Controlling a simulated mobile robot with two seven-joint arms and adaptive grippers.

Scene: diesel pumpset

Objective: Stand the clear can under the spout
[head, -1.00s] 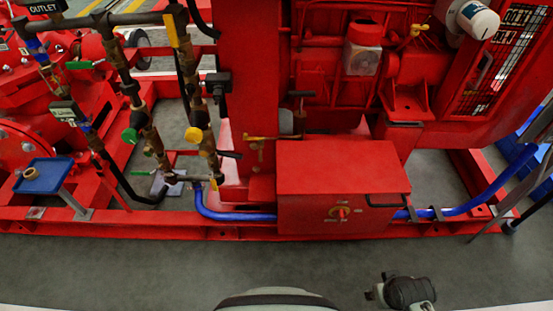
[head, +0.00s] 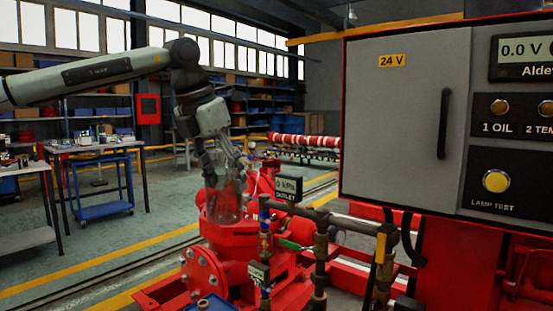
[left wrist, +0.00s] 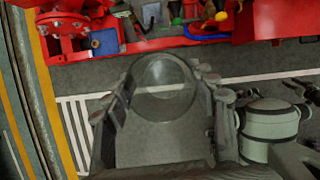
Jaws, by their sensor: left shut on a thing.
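The clear can (head: 228,203) is see-through and hangs upright in my left gripper (head: 232,160), in front of the red pump in the head view. In the left wrist view the can (left wrist: 165,85) shows as a round clear rim between the two fingers of my left gripper (left wrist: 165,100), which is shut on it. The can is in the air, off the floor. The valve pipework (head: 320,245) stands to the right of the can; I cannot pick out the spout for sure. A dark jointed part at the right edge of the left wrist view looks like my right gripper (left wrist: 303,88), its fingers unclear.
A grey control cabinet (head: 405,125) fills the right of the head view. The pressure display (head: 288,189) stands close right of the can. A blue tray (left wrist: 104,42) sits at the red frame. Workbenches (head: 95,150) stand at left. Grey floor below the gripper is clear.

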